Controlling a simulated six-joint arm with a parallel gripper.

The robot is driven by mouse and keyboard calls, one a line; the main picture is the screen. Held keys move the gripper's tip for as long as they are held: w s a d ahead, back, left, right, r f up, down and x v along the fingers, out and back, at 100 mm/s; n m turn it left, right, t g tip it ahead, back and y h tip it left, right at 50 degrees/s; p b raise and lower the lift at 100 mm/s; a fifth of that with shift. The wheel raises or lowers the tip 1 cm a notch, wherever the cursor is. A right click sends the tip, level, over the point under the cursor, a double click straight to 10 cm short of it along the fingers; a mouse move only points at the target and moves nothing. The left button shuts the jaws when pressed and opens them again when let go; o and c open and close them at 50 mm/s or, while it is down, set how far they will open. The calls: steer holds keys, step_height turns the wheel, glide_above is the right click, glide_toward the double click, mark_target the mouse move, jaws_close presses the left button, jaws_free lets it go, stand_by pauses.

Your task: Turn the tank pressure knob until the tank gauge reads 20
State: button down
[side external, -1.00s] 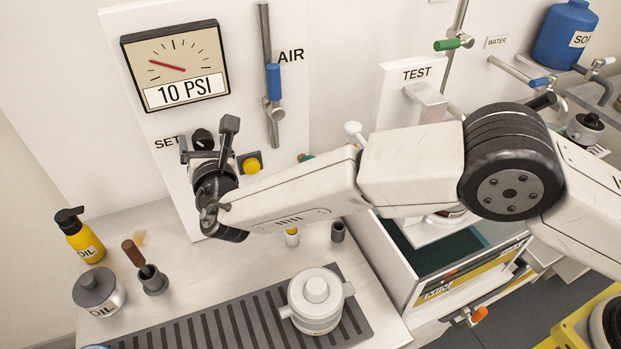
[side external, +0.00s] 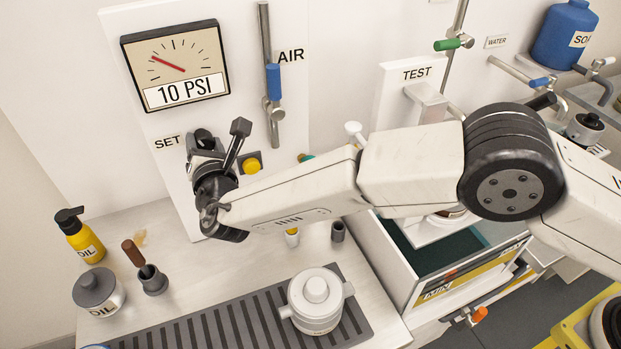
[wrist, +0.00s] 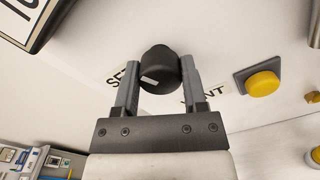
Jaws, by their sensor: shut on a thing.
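The tank gauge (side external: 177,65) on the wall panel at upper left has a red needle pointing up-left, and its label reads 10 PSI. The black pressure knob (wrist: 160,70) sits between the two fingers of my gripper (wrist: 158,80) in the wrist view, with a white mark on its side. My gripper is shut on it, one finger on each side. In the side view my gripper (side external: 218,148) is at the panel beside the SET label, and it partly hides the knob (side external: 203,138).
A yellow button (side external: 251,166) sits just right of my gripper; it also shows in the wrist view (wrist: 263,84). The AIR valve with a blue handle (side external: 273,82) is above right. An oil bottle (side external: 80,236), an oil can (side external: 97,291) and a lidded pot (side external: 316,300) stand below.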

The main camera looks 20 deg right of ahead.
steer(key=shift+f+m, duration=0.1)
steer(key=shift+m, duration=1.1)
steer(key=shift+c, duration=0.7)
jaws_free()
steer(key=shift+s, duration=0.2)
steer(key=s, duration=0.7)
steer(key=shift+s, duration=0.25)
